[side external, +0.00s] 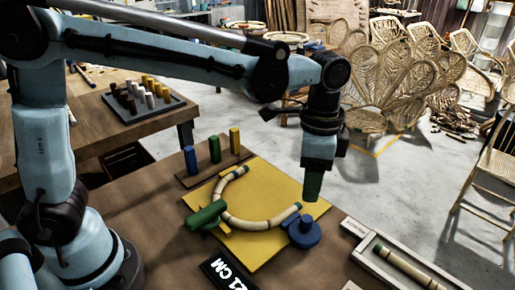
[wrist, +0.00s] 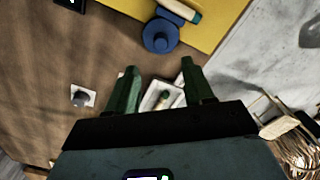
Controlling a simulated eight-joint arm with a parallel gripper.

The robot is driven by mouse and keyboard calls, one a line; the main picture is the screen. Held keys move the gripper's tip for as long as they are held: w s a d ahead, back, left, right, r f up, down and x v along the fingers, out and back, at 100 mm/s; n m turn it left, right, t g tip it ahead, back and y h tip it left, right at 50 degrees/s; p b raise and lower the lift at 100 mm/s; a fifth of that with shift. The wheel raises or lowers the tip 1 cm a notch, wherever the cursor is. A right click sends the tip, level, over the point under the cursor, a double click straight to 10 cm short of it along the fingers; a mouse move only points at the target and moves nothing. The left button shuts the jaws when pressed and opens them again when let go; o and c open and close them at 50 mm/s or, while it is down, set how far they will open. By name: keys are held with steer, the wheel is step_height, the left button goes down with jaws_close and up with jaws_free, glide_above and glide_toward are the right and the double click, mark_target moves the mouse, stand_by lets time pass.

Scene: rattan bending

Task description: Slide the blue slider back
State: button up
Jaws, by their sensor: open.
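The blue slider (side external: 304,234) is a round blue piece at the front right edge of the yellow board (side external: 262,177), beside one end of a curved rattan piece (side external: 250,222). In the wrist view the blue slider (wrist: 160,36) is at the top middle, beyond the fingertips, with a rattan end next to it. My gripper (side external: 312,198) hangs above the board's right side, pointing down, above the slider in the picture. Its two green fingers (wrist: 158,66) are spread apart with nothing between them. A green slider (side external: 206,215) is at the board's left edge.
A tray (side external: 372,258) with a straight rattan piece lies at front right. A rack (side external: 200,172) with blue, green and yellow pegs stands behind the board. A small white plate with a grey knob (wrist: 82,97) shows in the wrist view.

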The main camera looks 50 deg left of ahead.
mark_target(305, 218)
step_height(305, 218, down, 11)
steer(key=shift+f, duration=0.1)
stand_by(0.4)
steer(key=shift+c, duration=0.3)
jaws_close()
